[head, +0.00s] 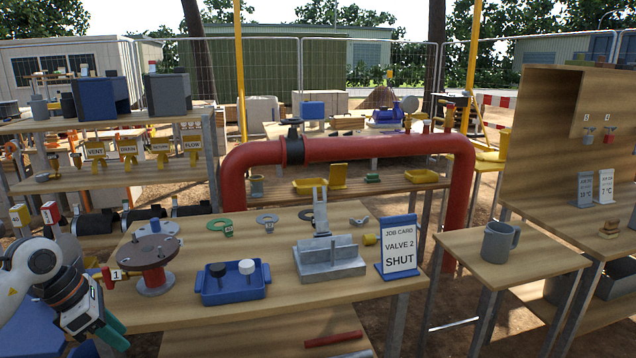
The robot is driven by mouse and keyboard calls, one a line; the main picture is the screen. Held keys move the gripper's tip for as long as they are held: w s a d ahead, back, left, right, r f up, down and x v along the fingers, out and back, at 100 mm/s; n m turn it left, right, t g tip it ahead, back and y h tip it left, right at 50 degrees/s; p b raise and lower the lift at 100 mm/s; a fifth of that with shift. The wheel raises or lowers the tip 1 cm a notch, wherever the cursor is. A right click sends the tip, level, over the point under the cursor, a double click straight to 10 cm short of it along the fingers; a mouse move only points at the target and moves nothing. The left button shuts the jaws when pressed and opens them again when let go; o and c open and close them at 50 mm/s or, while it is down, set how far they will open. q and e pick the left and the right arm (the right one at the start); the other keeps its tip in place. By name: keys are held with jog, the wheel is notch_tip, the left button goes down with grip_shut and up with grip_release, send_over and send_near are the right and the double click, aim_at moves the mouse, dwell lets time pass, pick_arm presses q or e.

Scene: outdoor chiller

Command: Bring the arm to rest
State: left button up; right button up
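My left arm comes in from the lower left, white and black. My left gripper (113,331), with teal fingers, points down and right at the front left edge of the wooden table (205,318). It is in front of the red flanged valve stand (154,273), which carries a tag marked 1. Its fingers overlap in the view, so I cannot tell whether they are open or shut. I see nothing clearly held. My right gripper is not in view.
A blue tray (233,290) with a black and a white knob stands right of the valve stand. A grey metal block (328,261) and a job card (398,248) reading "VALVE 2 SHUT" follow. A grey mug (497,243) stands on the right table. A red pipe (380,147) arches behind.

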pick_arm(q)
jog(key=w+d+f+n+t+h, duration=0.2)
jog(key=w+d+f+n+h, duration=0.1)
jog(key=d+f+n+h, duration=0.3)
jog(key=w+d+f+n+t+h, duration=0.25)
jog(key=d+f+n, duration=0.2)
jog(key=f, duration=0.35)
jog(key=s+a+f+n+t+y, duration=0.1)
jog(key=s+f+n+t+y, duration=0.2)
jog(key=f+n, duration=0.75)
jog(key=s+a+f+n+t+y, duration=0.2)
jog(key=s+f+n+t+y, duration=0.15)
jog(key=f+n, duration=0.7)
jog(key=s+f+n+g+y, duration=0.5)
jog(key=s+f+n, duration=0.2)
jog(key=s+f, duration=1.15)
jog(key=s+d+f+n+g, duration=0.1)
jog(key=s+f+n+g, duration=0.1)
jog(key=s, duration=0.6)
jog(key=s+d+f+n+g, duration=0.1)
jog(key=s+d+f+g, duration=0.1)
jog(key=s, duration=0.6)
jog(key=s+d+f+n+g+y, duration=0.1)
jog(key=s+d+f+n+g, duration=0.1)
jog(key=s+f, duration=0.4)
jog(key=s+g, duration=0.1)
jog(key=s, duration=0.1)
jog(key=shift+s+d+n, duration=0.2)
jog(key=shift+s+n, duration=0.15)
jog(key=shift+s, duration=0.05)
